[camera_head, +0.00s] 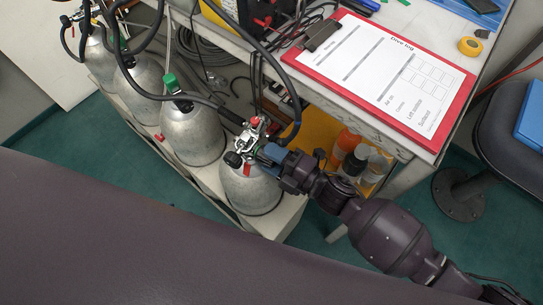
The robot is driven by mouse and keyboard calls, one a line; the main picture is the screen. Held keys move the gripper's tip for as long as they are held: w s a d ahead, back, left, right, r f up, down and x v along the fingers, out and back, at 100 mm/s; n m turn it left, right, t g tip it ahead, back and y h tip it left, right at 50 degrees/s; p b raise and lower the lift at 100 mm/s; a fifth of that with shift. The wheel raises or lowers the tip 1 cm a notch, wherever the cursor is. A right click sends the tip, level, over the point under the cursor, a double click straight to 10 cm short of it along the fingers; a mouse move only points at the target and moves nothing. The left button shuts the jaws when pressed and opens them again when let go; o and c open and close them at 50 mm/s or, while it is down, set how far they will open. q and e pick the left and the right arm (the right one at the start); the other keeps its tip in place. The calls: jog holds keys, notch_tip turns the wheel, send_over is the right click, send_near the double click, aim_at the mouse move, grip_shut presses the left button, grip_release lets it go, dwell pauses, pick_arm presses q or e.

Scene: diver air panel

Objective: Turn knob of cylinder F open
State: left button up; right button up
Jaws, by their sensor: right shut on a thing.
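Several grey gas cylinders stand in a row along the left; no letter on them is readable, so I cannot tell which one is F. The rightmost cylinder (252,192) is upright, with a metal valve and hose fitting on top. A black knob (233,159) sticks out on the left of its valve. My right gripper (268,158) comes in from the right and is shut at the right side of this valve. Its fingers hide most of what they hold, apparently the valve's knob. My left gripper is not in view.
Another cylinder (192,135) with a green-topped valve (171,82) stands to the left. Black hoses (160,97) loop over the cylinders. A table with a red clipboard (385,75) is above right. Bottles (348,140) stand on a shelf below it. A chair (510,130) is at right.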

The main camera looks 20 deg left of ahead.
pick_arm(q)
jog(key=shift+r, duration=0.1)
pick_arm(e)
jog(key=shift+n, duration=0.4)
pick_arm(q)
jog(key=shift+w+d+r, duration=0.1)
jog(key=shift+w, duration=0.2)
pick_arm(e)
jog(key=o, duration=0.9)
jog(key=shift+o, duration=0.2)
jog(key=shift+d, duration=0.2)
jog(key=shift+s+d, duration=0.1)
jog(key=shift+d, duration=0.3)
pick_arm(q)
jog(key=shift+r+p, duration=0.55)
jog(key=shift+p, duration=0.05)
pick_arm(e)
jog(key=v, duration=0.9)
jog(key=shift+s+d, duration=0.15)
jog(key=shift+d, duration=0.15)
